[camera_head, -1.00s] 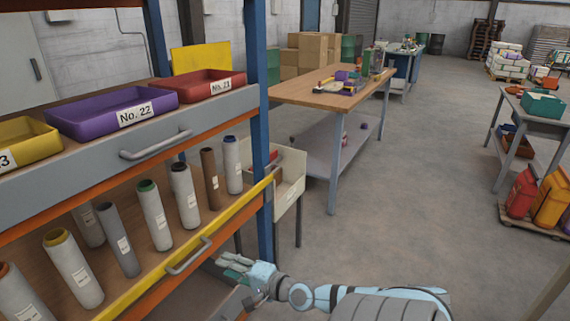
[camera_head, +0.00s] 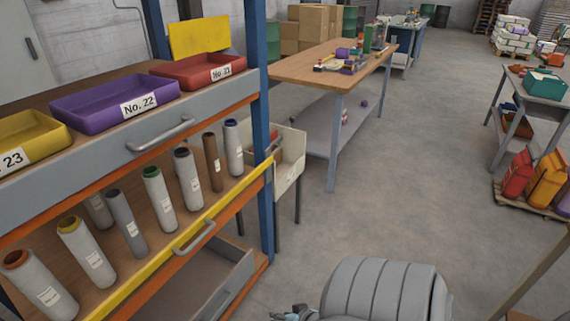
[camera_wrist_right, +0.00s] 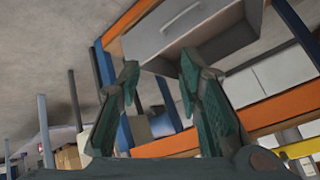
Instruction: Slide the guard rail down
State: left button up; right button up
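The guard rail (camera_head: 235,204) is a yellow bar with a grey handle (camera_head: 193,238). It runs along the front edge of the middle shelf, in front of the lower part of several upright rolls (camera_head: 160,200). My right gripper shows only in part at the bottom edge of the head view, below and to the right of the rail and apart from it. In the right wrist view my right gripper (camera_wrist_right: 157,80) is open, with nothing between its fingers. A yellow strip at that view's lower right may be the rail. My left gripper is in neither view.
Above the rail is a grey drawer front with a handle (camera_head: 160,133) and coloured bins (camera_head: 115,105). Below is a grey open-topped drawer (camera_head: 225,283). A blue upright (camera_head: 262,140) bounds the rack.

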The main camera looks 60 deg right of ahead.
jog(key=shift+s+a+f+n+g, duration=0.3)
jog(key=shift+s+f, duration=0.2)
jog(key=shift+s, duration=0.05)
